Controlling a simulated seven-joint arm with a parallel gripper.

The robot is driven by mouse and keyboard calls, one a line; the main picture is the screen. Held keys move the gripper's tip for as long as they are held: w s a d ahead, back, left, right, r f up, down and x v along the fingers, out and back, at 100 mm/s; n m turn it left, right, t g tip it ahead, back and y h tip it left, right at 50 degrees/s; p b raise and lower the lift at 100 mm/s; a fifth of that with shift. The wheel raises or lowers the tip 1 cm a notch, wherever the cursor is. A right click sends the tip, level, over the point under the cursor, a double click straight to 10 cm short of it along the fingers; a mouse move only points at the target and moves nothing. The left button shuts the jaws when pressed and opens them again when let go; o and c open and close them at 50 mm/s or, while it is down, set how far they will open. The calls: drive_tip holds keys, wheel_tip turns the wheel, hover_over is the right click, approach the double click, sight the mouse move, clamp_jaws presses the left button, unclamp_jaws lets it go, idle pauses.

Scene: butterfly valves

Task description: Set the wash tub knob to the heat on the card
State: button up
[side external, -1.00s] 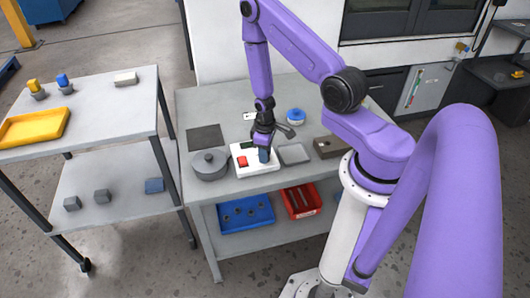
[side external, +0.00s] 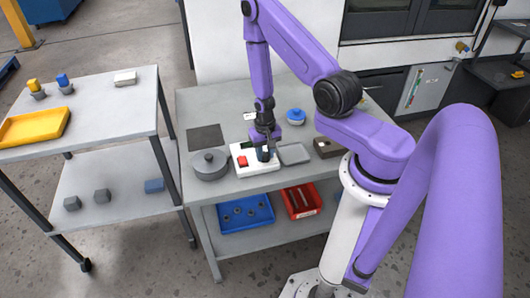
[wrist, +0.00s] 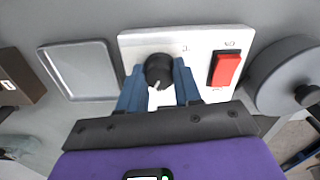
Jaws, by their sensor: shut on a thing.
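A white control box (side external: 240,150) stands on the bench with a black knob and a red switch (side external: 243,161). In the wrist view the black knob (wrist: 159,69) sits on the white box (wrist: 205,44), with a white pointer line toward the bottom of the picture, slightly left. My gripper (wrist: 160,88) points down over it, its blue fingers shut on the knob's two sides. The knob is mostly hidden in the side view. A small white card-like piece (side external: 250,116) lies behind my gripper; its writing is too small to read.
A lidded grey pot (side external: 210,166) stands close left of the box, and a shallow grey tray (side external: 294,154) close right. A brown box (side external: 327,147) is farther right. A blue round part (side external: 296,117) stands behind. A dark mat (side external: 205,138) lies at the back left.

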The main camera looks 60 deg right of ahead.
sight(265, 154)
drive_tip(key=shift+m, duration=0.7)
drive_tip(key=o, duration=1)
drive_tip(key=shift+o, duration=0.2)
drive_tip(key=shift+r, duration=0.15)
wheel_tip(265, 154, up, 17)
drive_tip(key=shift+r, duration=0.1)
idle(0.4)
